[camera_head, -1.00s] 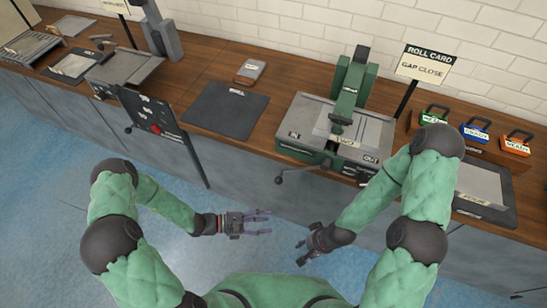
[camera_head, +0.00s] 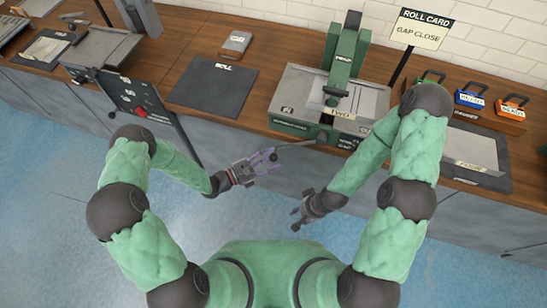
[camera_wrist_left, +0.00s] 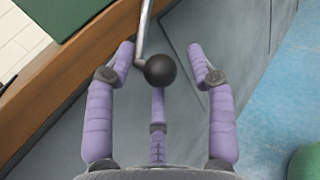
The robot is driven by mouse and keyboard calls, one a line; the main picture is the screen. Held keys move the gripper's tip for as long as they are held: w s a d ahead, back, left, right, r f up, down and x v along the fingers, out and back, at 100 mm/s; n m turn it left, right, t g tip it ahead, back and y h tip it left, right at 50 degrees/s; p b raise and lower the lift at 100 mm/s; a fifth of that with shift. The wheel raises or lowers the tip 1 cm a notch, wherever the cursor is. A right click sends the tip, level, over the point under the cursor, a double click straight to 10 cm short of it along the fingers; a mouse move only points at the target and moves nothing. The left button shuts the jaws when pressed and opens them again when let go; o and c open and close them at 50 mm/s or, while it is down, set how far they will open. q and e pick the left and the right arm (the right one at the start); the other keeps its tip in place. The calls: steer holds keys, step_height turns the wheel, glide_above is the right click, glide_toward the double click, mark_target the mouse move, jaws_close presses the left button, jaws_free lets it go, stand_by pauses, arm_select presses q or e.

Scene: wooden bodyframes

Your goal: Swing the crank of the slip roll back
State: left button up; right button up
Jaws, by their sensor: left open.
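The green slip roll (camera_head: 342,62) stands on its grey bed on the bench. Its crank (camera_head: 297,145), a thin metal arm, sticks out from the front towards the left and ends in a black knob (camera_wrist_left: 160,70). My left gripper (camera_head: 268,163) is at the knob, in front of the bench edge. In the left wrist view, its purple fingers (camera_wrist_left: 161,68) are open, one on each side of the knob and a third below it. I cannot tell whether any touches. My right gripper (camera_head: 296,220) hangs low, well away from the crank; its opening is unclear.
A card reading "GAP CLOSE" (camera_head: 420,30) stands behind the slip roll. The floor before the bench is clear.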

arm_select(q)
steer(key=shift+x, duration=0.8)
jaws_close()
